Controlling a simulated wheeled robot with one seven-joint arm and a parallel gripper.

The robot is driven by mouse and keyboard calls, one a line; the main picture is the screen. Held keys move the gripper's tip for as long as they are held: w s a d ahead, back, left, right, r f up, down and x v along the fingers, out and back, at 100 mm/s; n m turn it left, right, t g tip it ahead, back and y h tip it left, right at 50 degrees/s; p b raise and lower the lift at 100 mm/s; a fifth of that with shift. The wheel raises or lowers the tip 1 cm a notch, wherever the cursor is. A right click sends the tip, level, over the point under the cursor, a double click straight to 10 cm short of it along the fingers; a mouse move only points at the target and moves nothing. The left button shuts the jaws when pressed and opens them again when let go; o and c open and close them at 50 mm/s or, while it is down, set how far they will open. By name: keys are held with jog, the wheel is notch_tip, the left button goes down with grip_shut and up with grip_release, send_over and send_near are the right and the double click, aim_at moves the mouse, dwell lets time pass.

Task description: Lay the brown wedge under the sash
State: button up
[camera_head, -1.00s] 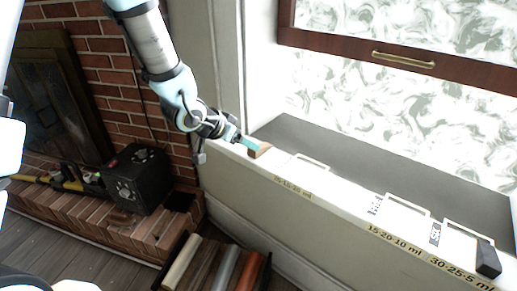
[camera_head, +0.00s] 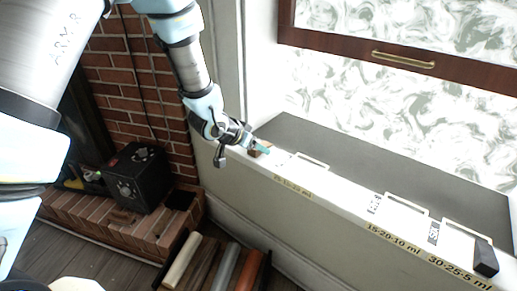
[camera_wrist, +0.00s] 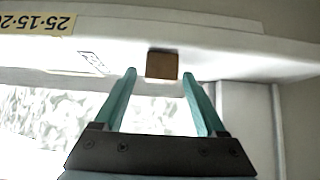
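The brown wedge (camera_head: 254,152) sits at the left end of the white window sill, partly hidden by my gripper in the head view. In the wrist view the wedge (camera_wrist: 161,65) shows between and just beyond my fingertips, with gaps on both sides. My gripper (camera_wrist: 155,76) is open, its two teal fingers apart and empty; in the head view the gripper (camera_head: 263,148) is at the wedge. The sash (camera_head: 340,47) is a dark red-brown wooden frame with a brass handle (camera_head: 403,59), raised well above the sill.
The white sill (camera_head: 340,186) carries several labels and flat white frames. A black block (camera_head: 486,258) stands at its right end. A grey strip (camera_head: 390,160) runs behind. A black box (camera_head: 137,177) is on the brick hearth; a rack of coloured bars (camera_head: 222,268) is below the sill.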

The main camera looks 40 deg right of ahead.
grip_shut()
dwell(0.3)
